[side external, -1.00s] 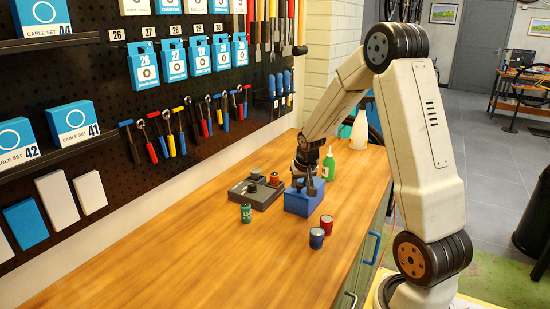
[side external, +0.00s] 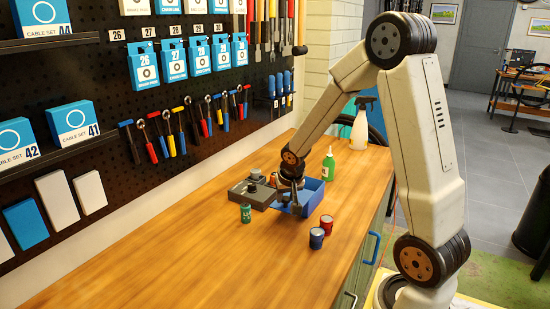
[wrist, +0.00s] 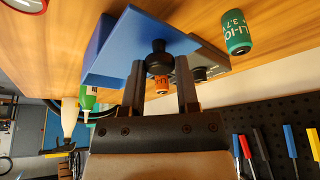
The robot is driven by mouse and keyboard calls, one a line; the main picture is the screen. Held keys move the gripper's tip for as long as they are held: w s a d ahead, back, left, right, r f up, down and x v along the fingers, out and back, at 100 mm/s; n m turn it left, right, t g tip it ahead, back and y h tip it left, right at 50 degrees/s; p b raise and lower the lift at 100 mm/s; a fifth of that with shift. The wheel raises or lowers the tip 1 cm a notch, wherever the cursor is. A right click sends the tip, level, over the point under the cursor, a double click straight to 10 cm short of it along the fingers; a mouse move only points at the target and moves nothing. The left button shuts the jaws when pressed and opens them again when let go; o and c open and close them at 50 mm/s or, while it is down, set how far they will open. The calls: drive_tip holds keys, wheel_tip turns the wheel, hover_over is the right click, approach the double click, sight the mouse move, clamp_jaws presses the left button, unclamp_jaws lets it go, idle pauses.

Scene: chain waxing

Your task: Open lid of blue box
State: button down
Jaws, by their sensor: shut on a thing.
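The blue box (side external: 314,190) stands on the bench with its open top showing in the side view. Its blue lid (wrist: 135,45) is off the opening and tilted, at the box's left front in the side view. The lid's black knob (wrist: 158,58) is between the fingertips of my gripper (wrist: 160,75) in the wrist view. My gripper is shut on this knob; in the side view my gripper (side external: 291,202) is at the near left side of the box. The arm partly hides the box, so I cannot tell whether lid and box touch.
A grey tray (side external: 245,196) lies left of the box. A green battery (side external: 246,213) stands before it; red (side external: 326,222) and blue (side external: 316,239) batteries stand in front of the box. A green bottle (side external: 328,166) and a white spray bottle (side external: 359,132) stand behind. The near bench is clear.

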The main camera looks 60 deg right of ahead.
drive_tip(key=shift+a, duration=0.65)
drive_tip(key=shift+c, duration=1.6)
unclamp_jaws()
drive_tip(key=shift+r, duration=0.15)
drive_tip(key=v, duration=0.7)
drive_tip(key=shift+r, duration=0.2)
drive_tip(key=shift+s+a, duration=0.1)
drive_tip(key=shift+s, duration=0.05)
